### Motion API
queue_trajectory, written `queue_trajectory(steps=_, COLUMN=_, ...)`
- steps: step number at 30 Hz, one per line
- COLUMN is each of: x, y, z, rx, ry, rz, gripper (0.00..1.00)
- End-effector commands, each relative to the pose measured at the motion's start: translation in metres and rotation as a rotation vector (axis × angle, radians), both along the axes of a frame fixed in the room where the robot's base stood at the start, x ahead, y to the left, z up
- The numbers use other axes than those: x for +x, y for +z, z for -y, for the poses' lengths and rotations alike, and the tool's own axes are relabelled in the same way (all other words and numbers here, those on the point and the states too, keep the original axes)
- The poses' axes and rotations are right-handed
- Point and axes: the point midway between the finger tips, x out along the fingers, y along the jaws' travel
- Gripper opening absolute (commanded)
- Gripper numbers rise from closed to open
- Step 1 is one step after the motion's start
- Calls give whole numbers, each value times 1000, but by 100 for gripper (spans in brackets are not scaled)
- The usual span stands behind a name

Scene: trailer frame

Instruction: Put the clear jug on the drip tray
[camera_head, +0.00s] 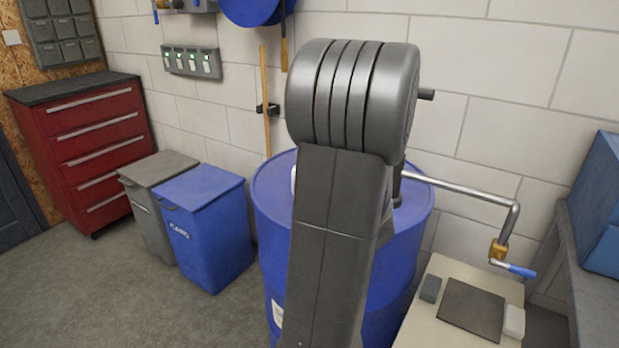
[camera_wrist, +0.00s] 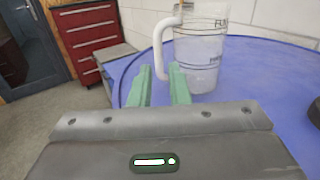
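The clear jug (camera_wrist: 203,50) stands upright on the blue drum, with dark print on its side and a white handle (camera_wrist: 160,45) facing left. My gripper (camera_wrist: 162,72) has two green fingers, apart with nothing held between them. The fingertips are close to the handle; I cannot tell whether they touch it. In the head view my arm hides the gripper and nearly all of the jug; a small white bit shows left of the arm. A dark square plate (camera_head: 472,309), which looks like the drip tray, lies bare on a beige cabinet at the lower right.
A metal pipe with a blue-handled tap (camera_head: 512,268) reaches out above the cabinet (camera_head: 440,328). Small grey (camera_head: 430,289) and white (camera_head: 514,321) items flank the plate. The blue drum (camera_head: 412,235) stands left of the cabinet. A blue bin (camera_head: 207,225) stands farther left.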

Motion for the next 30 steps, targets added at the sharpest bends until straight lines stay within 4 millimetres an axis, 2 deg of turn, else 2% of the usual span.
queue_trajectory(steps=3, x=21, y=0, z=-9, rx=1, ry=4, rz=0, gripper=16)
queue_trajectory(steps=11, x=42, y=0, z=-16, rx=0, ry=0, rz=-2, gripper=16)
queue_trajectory(steps=21, x=84, y=1, z=-34, rx=-1, ry=2, rz=-2, gripper=16)
queue_trajectory(steps=30, x=88, y=0, z=-34, rx=-1, ry=0, rz=-3, gripper=14)
